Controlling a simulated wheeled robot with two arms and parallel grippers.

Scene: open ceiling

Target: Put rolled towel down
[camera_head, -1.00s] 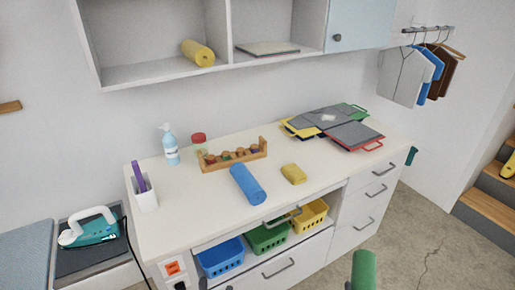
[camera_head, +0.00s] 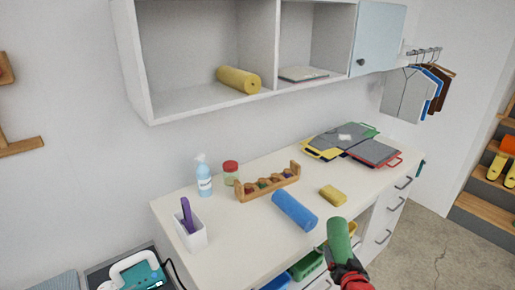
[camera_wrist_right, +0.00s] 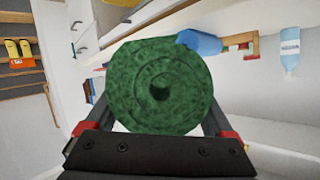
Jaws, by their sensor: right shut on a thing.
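My right gripper (camera_head: 347,268) is shut on a green rolled towel (camera_head: 339,240), held upright in front of the counter's front edge. In the right wrist view the green towel's spiral end (camera_wrist_right: 158,88) fills the space between the fingers. A blue rolled towel (camera_head: 294,210) lies on the white counter (camera_head: 235,254). A yellow rolled towel (camera_head: 239,80) lies in the left compartment of the wall shelf (camera_head: 185,100). My left gripper is not in view.
Baskets (camera_head: 305,266) sit below. An iron (camera_head: 138,274) stands at lower left.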

